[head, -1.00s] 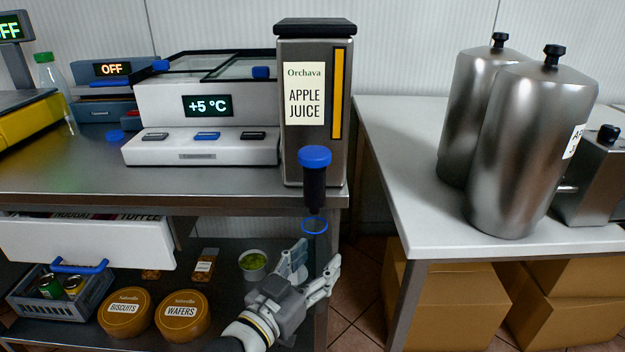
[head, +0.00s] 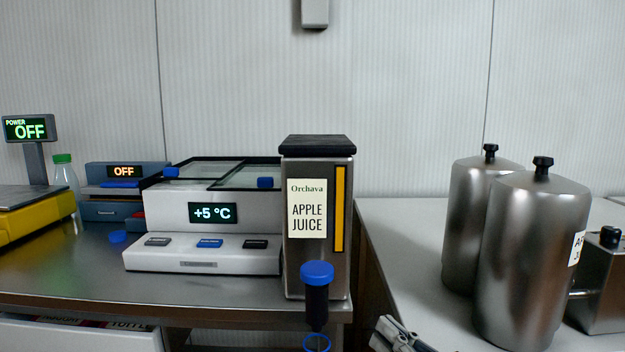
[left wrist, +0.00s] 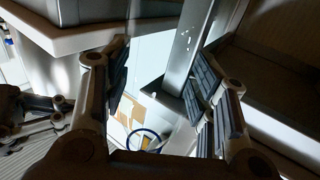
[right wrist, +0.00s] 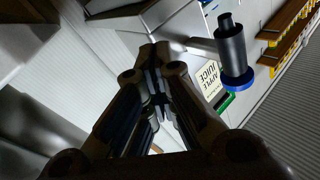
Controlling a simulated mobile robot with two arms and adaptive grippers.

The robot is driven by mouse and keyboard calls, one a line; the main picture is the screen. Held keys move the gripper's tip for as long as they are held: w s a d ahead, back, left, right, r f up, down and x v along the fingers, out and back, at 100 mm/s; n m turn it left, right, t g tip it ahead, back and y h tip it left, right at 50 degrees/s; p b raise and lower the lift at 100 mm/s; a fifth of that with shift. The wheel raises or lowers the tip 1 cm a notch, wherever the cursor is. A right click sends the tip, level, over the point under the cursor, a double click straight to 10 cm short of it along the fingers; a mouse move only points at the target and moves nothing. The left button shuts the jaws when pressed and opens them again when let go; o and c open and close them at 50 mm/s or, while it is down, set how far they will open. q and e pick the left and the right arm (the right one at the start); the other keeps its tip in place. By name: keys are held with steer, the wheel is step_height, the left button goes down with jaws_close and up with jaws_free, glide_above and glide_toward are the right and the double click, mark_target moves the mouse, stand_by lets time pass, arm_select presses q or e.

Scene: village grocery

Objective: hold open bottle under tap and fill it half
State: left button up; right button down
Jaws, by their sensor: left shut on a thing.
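The steel apple juice dispenser (head: 322,285) stands at the counter's right end. Its tap (head: 317,303) has a dark spout and a blue top, and also shows in the right wrist view (right wrist: 232,52). A blue ring (head: 317,334), seemingly the open mouth of the clear bottle, is right below the spout. The bottle's body and fill level cannot be made out. In the left wrist view, my left gripper (left wrist: 160,60) is shut around the see-through bottle, its fingers apart. My right gripper (head: 383,332) is right of the tap; its fingers are together and empty.
A white cooler (head: 205,262) reading +5 °C stands left of the dispenser. A green-capped bottle (head: 66,185) and a yellow scale (head: 30,222) are further left. Tall steel canisters (head: 525,265) stand on the white table at right. A gap separates the two counters.

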steer(key=d+r+n+t+h, duration=0.2)
steer(key=d+r+n+t, duration=0.15)
steer(key=r, duration=0.95)
steer(key=d+r+n+t+h, duration=0.25)
steer(key=d+r+n, duration=0.2)
steer(key=r, duration=0.85)
steer(key=d+r+n+t+h, duration=0.1)
steer(key=d+r+n+t, duration=0.3)
steer(key=r, duration=0.8)
steer(key=w+a+m+g+y, duration=0.1)
steer(key=w+a+m+g, duration=0.35)
steer(key=w, duration=0.35)
steer(key=w+a+f+g+y, duration=0.1)
steer(key=a+f+g, duration=0.4)
steer(key=a+g, duration=0.6)
steer(key=s+a+f+m+g+h, duration=0.25)
steer(key=s+a, duration=0.25)
steer(key=a, duration=0.3)
steer(key=shift+s+f+m+g+h, duration=0.2)
steer(key=shift+f+m+g+h, duration=0.35)
steer(key=shift+f, duration=1.9)
steer(key=shift+s+f+m+g+h, duration=0.25)
steer(key=shift+f+g, duration=0.6)
steer(key=shift+f, duration=1.6)
steer(key=shift+s+f+m+g+h, duration=0.1)
steer(key=shift+f+m+g+h, duration=0.35)
steer(key=shift+f, duration=2)
steer(key=shift+g, duration=0.25)
